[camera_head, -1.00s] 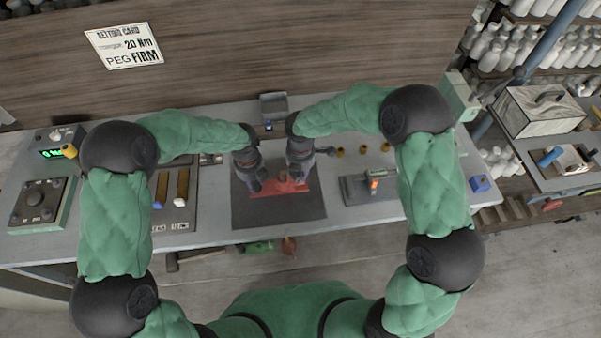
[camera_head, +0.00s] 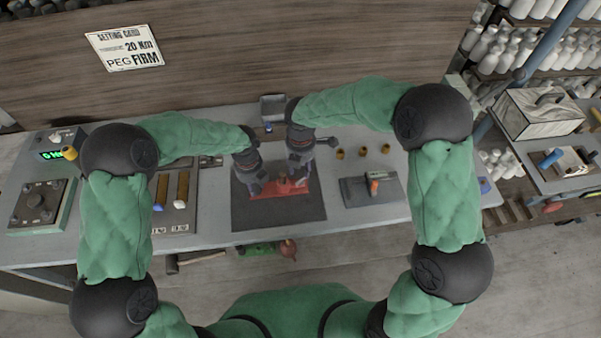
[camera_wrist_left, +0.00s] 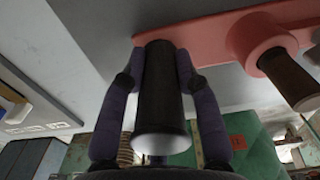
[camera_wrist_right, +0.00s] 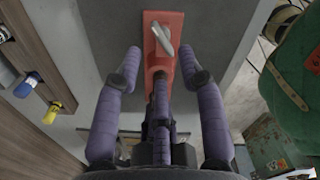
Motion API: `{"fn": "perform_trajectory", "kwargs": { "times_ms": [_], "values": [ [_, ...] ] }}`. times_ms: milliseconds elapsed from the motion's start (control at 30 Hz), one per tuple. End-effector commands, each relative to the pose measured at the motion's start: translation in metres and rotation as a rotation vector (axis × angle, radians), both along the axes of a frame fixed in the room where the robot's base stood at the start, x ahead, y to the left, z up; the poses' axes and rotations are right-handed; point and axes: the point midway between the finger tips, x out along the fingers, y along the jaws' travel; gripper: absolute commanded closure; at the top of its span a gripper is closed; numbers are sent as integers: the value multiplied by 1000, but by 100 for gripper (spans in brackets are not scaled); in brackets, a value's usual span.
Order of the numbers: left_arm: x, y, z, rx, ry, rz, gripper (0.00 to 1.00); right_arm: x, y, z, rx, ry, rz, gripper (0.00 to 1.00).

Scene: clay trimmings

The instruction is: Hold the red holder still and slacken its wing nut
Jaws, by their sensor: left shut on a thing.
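The red holder (camera_head: 292,188) lies on a dark mat (camera_head: 285,212) on the bench. In the left wrist view the holder (camera_wrist_left: 205,40) runs across the top, with a dark, pale-ended cylinder (camera_wrist_left: 162,100) at its end. My left gripper (camera_head: 256,188) is shut on this dark cylinder (camera_wrist_left: 162,75). My right gripper (camera_head: 299,176) is over the holder. In the right wrist view its fingers (camera_wrist_right: 158,60) are spread on either side of the holder, apart from it. A silvery piece (camera_wrist_right: 161,40), which looks like the wing nut, lies slanted on the holder there.
A grey plate with an orange-tipped part (camera_head: 373,187) lies right of the mat. Several small brown pegs (camera_head: 363,152) stand behind it. A slotted panel (camera_head: 178,205) and a box with a green display (camera_head: 55,150) are left. A setting card (camera_head: 124,47) reads 20 Nm, PEG FIRM.

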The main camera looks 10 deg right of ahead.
Motion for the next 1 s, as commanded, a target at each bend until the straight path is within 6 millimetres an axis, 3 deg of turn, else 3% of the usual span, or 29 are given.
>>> {"fn": "perform_trajectory", "kwargs": {
  "times_ms": [200,400,867,900,1000],
  "values": [
    [-1,0,-1,1,2,0,100,1,0,42,0,-4,0,60],
    [-1,0,-1,1,2,0,100,0,0,62,1,-1,0,60],
    [-1,0,-1,1,2,0,100,0,0,67,0,0,0,60],
    [-1,0,-1,1,2,0,62,0,0,67,0,0,0,60],
    [-1,0,0,1,1,0,40,0,0,67,0,0,0,60]
  ]
}}
